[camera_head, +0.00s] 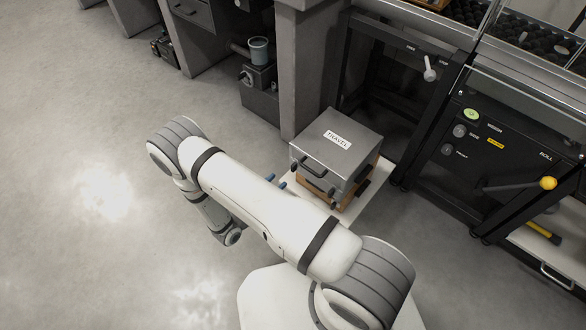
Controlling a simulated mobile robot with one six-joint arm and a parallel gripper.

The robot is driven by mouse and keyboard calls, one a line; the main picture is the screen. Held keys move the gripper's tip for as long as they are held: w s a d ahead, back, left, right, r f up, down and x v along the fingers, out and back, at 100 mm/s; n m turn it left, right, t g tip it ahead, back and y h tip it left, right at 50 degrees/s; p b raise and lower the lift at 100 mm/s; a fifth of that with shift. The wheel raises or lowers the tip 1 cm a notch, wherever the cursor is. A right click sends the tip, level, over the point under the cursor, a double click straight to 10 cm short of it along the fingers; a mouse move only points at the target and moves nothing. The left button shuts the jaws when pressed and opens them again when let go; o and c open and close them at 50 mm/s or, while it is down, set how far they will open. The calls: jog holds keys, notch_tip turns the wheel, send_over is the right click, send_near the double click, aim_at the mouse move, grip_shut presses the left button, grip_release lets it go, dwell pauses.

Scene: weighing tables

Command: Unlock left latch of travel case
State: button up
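The travel case (337,147) is a grey box with a "TRAVEL" label on its closed lid, at the centre of the view. A dark handle (313,169) is on its front face. The left latch (294,166) is a small dark fitting at the left end of that face; its locked or unlocked state is too small to tell. A similar right latch (333,204) is at the other end.
The case rests on a pale low surface (372,207). A black frame with a yellow-knobbed lever (547,183) stands at right. A grey pillar (304,75) and a bench with a blue-grey cup (259,50) are behind. The floor at left is clear.

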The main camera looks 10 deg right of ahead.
aim_at(292, 168)
jog(key=shift+b+x, duration=0.85)
jog(key=shift+x, duration=2.7)
